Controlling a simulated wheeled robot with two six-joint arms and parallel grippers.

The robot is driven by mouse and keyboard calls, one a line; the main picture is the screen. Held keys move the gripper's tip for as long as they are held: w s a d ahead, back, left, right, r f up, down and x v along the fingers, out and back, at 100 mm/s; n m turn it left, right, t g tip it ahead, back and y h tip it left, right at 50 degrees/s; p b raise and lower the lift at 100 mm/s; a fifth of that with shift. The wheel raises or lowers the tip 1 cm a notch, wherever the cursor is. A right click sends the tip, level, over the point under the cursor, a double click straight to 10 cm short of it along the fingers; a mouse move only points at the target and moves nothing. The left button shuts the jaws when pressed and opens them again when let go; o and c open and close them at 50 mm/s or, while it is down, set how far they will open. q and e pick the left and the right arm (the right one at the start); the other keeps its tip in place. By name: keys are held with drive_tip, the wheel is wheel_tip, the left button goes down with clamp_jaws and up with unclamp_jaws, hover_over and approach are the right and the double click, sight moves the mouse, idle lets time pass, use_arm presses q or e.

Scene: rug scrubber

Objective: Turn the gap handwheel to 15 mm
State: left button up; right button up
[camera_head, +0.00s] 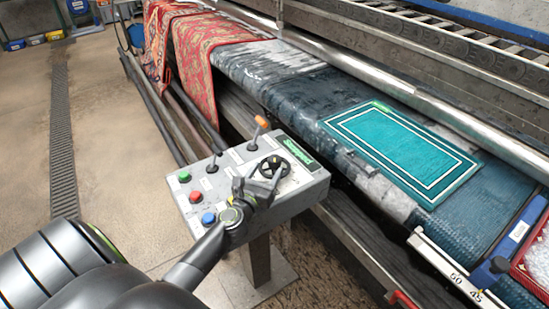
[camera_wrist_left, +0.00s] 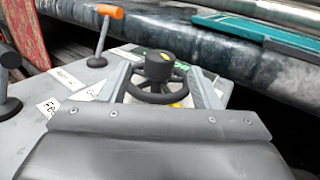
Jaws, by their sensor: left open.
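The gap handwheel (camera_head: 268,167) is a small black wheel with a raised hub knob, on the top of the grey control box near a green label. In the left wrist view the handwheel (camera_wrist_left: 157,78) stands between the two fingers. My left gripper (camera_head: 264,178) is open, its fingers on either side of the near part of the wheel. Whether the fingers touch it I cannot tell. A yellow bit of the dial (camera_wrist_left: 177,104) shows under the wheel, but no gap reading is legible. My right gripper is not in view.
The control box (camera_head: 298,190) also carries an orange-tipped lever (camera_head: 262,122), black levers, and green (camera_head: 184,177), red (camera_head: 195,196) and blue (camera_head: 208,219) buttons close to my arm. Behind it runs a wet belt with a teal rug (camera_head: 400,148). A scale bar (camera_head: 450,268) lies right. Floor at left is open.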

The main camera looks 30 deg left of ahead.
sight(272, 163)
use_arm(q)
drive_tip(key=w, duration=0.4)
drive_tip(key=w+a, duration=0.1)
drive_tip(key=w, duration=0.1)
drive_tip(key=shift+w+a+b, duration=0.1)
drive_tip(key=shift+w+b, duration=0.15)
drive_tip(key=shift+b, duration=0.05)
drive_tip(key=c, duration=1)
drive_tip(key=shift+o, duration=0.2)
